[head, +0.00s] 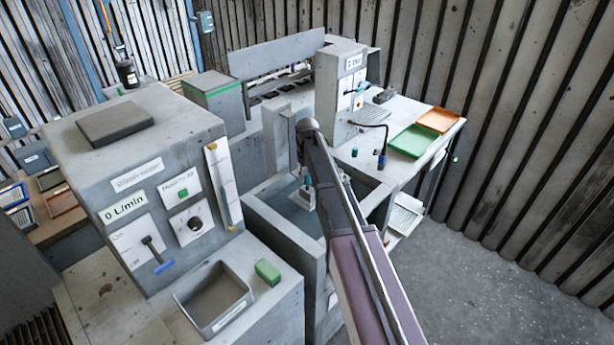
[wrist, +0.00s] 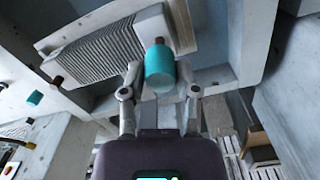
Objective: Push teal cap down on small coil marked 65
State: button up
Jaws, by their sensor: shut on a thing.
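The teal cap (wrist: 160,70) is between the two fingers of my gripper (wrist: 160,80) in the wrist view. My gripper is shut on it, though the finger contact is partly hidden. The cap sits against a brown stub at one end of a pale finned coil (wrist: 105,55). A second brown stub at the coil's other end is bare. No 65 marking is legible. In the head view my gripper (head: 306,186) is low over the grey basin, largely hidden by my arm, and the coil cannot be made out clearly.
The grey basin (head: 265,217) has raised walls around my gripper. A grey cabinet reading 0 L/min (head: 150,180) stands at left. Green (head: 411,141) and orange (head: 440,120) trays lie on the right counter. Another teal piece (wrist: 35,97) shows at left in the wrist view.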

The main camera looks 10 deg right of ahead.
jog(key=shift+f+b, duration=1.35)
jog(key=shift+f, duration=0.1)
dwell(1.5)
dwell(0.4)
jog(key=o, duration=1)
jog(key=shift+d+r, duration=0.1)
jog(key=shift+r, duration=0.1)
